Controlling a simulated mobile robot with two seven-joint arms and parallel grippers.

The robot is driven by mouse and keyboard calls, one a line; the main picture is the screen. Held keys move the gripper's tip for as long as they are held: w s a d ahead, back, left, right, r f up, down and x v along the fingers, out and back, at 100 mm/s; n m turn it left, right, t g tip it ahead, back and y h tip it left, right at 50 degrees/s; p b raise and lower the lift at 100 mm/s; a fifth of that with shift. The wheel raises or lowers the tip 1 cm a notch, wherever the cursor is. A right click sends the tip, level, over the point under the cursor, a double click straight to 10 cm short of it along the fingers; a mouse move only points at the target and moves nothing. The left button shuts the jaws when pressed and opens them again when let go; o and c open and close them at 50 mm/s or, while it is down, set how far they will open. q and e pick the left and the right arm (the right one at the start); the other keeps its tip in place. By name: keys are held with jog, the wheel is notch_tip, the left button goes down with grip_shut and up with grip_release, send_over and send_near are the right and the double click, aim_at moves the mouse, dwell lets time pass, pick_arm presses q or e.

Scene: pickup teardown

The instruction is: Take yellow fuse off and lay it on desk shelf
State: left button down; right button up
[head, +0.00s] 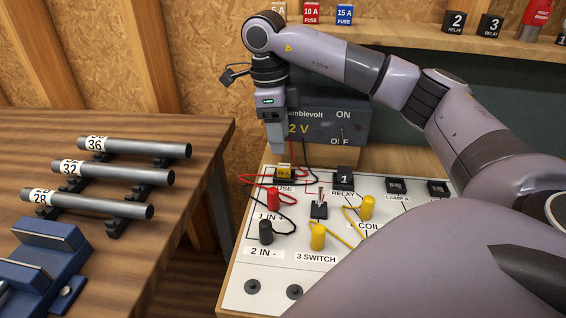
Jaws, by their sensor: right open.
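The yellow fuse (284,173) sits in its black holder at the FUSE label, on the white circuit board (245,282). My right gripper (279,154) points down just above and slightly behind the fuse, with its jaws open. The fingers overlap each other in this view, so I cannot tell whether they touch the fuse. The desk shelf (400,39) runs along the back wall, with other fuses and relays on it. My left gripper is out of view.
A grey power supply (345,122) stands behind the board. Red and black leads loop near the fuse, beside a red plug (273,199) and relay 1 (344,179). Several pipes lie on the wooden table (55,122) at left. The shelf has bare room between the blue fuse and relay 2.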

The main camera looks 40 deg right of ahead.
aim_at(285, 166)
jog(key=shift+s+d+f, duration=0.15)
jog(key=shift+s+f, duration=0.05)
jog(key=shift+f, duration=1.6)
jog(key=shift+s+d+f, duration=0.1)
jog(key=shift+s+f, duration=0.05)
jog(key=shift+f, duration=1.6)
grip_shut()
